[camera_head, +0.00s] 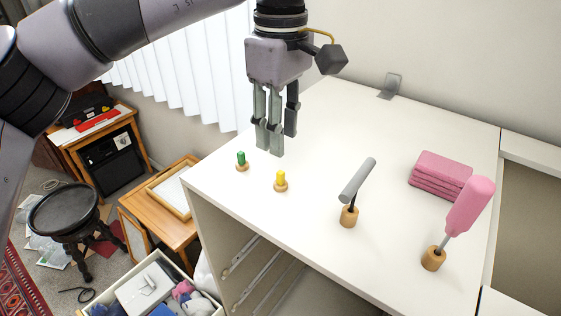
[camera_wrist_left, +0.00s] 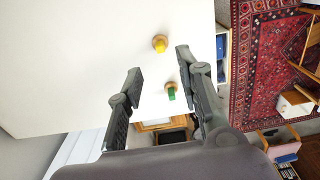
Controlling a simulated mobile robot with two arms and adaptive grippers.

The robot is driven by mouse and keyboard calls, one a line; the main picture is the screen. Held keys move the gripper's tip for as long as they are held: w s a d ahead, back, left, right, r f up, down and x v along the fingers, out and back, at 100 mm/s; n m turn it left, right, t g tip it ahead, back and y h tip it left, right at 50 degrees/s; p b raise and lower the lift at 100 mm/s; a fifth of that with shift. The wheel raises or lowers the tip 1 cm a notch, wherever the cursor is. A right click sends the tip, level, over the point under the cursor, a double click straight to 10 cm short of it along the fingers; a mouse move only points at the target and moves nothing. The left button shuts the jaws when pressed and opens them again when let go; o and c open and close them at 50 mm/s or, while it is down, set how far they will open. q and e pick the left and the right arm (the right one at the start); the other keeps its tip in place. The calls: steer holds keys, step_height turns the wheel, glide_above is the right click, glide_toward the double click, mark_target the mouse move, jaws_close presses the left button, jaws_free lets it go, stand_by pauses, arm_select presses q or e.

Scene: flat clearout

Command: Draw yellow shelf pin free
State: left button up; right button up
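The yellow shelf pin (camera_head: 281,176) stands upright in a small round wooden base on the white cabinet top (camera_head: 325,250), near its front left edge. It also shows in the left wrist view (camera_wrist_left: 160,46), beyond the fingertips. A green pin (camera_head: 241,157) in a similar base stands to its left, and in the wrist view (camera_wrist_left: 171,94) it shows between the fingers. My left gripper (camera_head: 270,149) points down above the cabinet top, behind the two pins in the head view. Its fingers are apart with nothing between them. My right gripper is not in view.
A grey-handled tool (camera_head: 357,181) and a pink-handled tool (camera_head: 469,207) stand in wooden bases to the right. Folded pink cloths (camera_head: 441,174) lie behind them. A grey bracket (camera_head: 390,85) is at the back. The cabinet's front left edge is close to the pins.

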mark_target(281, 172)
arm_select(q)
step_height(281, 172, down, 8)
steer(key=shift+r+p, duration=0.15)
steer(key=shift+p, duration=0.65)
steer(key=shift+c, duration=0.5)
steer(key=c, duration=0.7)
